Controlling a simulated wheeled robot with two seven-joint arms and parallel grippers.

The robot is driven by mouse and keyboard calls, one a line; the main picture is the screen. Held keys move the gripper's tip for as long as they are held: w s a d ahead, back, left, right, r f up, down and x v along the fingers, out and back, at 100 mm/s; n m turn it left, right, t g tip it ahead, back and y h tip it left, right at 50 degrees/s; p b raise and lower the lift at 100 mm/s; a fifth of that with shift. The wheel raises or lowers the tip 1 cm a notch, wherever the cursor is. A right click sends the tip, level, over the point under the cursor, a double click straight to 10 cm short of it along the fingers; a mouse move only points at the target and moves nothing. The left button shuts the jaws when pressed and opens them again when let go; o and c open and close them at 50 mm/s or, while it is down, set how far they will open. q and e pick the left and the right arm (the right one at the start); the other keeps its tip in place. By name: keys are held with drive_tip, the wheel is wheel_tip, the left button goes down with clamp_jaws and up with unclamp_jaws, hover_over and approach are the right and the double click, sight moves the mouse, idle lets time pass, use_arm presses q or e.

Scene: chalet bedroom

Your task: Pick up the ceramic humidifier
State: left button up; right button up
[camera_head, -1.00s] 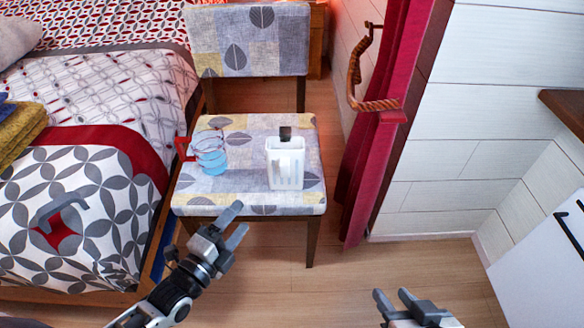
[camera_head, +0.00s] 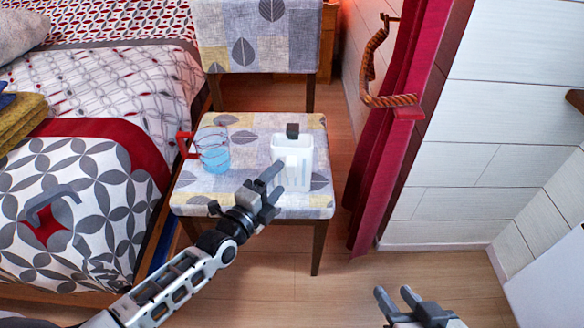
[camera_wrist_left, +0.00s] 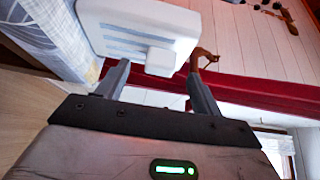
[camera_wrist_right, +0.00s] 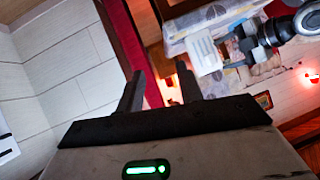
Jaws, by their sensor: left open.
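The white ceramic humidifier (camera_head: 303,158), a boxy body with ribbed slots and a dark top piece, stands upright on the chair seat (camera_head: 238,190). My left gripper (camera_head: 271,180) is open at the chair's front edge, its fingertips close in front of the humidifier's lower left side. In the left wrist view the humidifier (camera_wrist_left: 140,28) fills the space just beyond the spread fingers; I cannot tell whether they touch it. My right gripper (camera_head: 393,292) is open and empty, low over the floor to the right. The humidifier also shows in the right wrist view (camera_wrist_right: 204,57).
A clear glass mug (camera_head: 213,150) with blue liquid and a red handle stands left of the humidifier on the seat. The bed (camera_head: 90,165) is at left. A red curtain (camera_head: 375,160) hangs at right. Floor in front of the chair is free.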

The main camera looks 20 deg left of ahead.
sight(292, 163)
use_arm(q)
drive_tip(key=b+x, duration=0.1)
drive_tip(key=x, duration=0.3)
drive_tip(key=shift+d, duration=0.1)
drive_tip(key=c, duration=1.3)
drive_tip(key=shift+w+r, duration=0.1)
drive_tip(key=shift+r, duration=0.15)
clamp_jaws()
use_arm(e)
drive_tip(key=shift+a+r+t, duration=0.2)
drive_tip(key=shift+r+t, duration=0.2)
drive_tip(key=shift+r, duration=0.15)
use_arm(q)
drive_tip(key=shift+r, duration=0.1)
